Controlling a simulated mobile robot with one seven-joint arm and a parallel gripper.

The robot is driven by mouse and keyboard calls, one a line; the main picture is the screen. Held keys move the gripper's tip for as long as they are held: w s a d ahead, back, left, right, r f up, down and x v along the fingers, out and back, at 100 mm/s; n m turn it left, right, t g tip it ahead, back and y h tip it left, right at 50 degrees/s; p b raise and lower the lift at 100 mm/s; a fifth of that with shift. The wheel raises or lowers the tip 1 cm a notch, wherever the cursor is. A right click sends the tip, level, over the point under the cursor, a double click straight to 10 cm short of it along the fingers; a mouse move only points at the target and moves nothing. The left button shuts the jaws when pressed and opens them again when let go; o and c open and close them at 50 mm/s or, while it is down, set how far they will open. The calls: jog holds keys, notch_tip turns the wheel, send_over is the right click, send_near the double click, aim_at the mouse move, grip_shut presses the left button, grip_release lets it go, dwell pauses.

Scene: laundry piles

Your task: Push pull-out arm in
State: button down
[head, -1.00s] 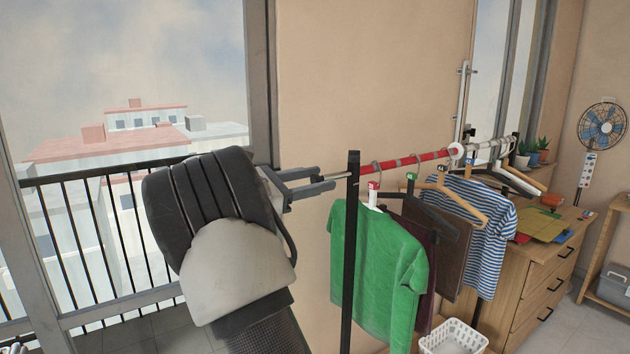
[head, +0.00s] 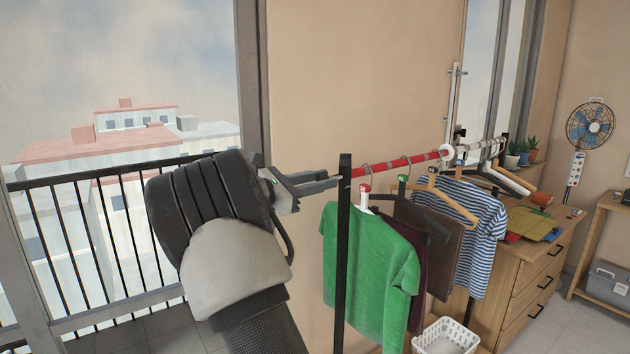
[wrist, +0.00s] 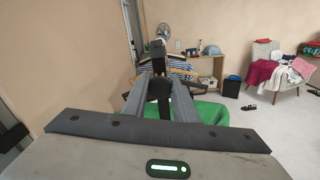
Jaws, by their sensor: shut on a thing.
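The black-posted clothes rack (head: 343,250) stands against the wall with a red and white rail. My gripper (head: 328,180) is at the rack's left end, its fingertips close to the top of the black post. In the wrist view, my fingers (wrist: 160,92) close around a dark round end (wrist: 158,88), which looks like the end of the pull-out arm. Only a very short bit of the arm shows between fingertips and post; the rest is hidden. I cannot tell whether the fingertips touch the post.
A green shirt (head: 370,265), a striped shirt (head: 480,215) and other clothes hang from the rail. A white basket (head: 445,338) stands below. A wooden dresser (head: 530,275) is at the right. A balcony railing (head: 90,240) lies behind my arm at the left.

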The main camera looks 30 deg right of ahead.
jog(key=c, duration=1.4)
grip_release()
jog(key=shift+c, duration=0.2)
jog(key=a, duration=1.7)
jog(key=shift+s+a, duration=0.25)
jog(key=shift+s, duration=0.05)
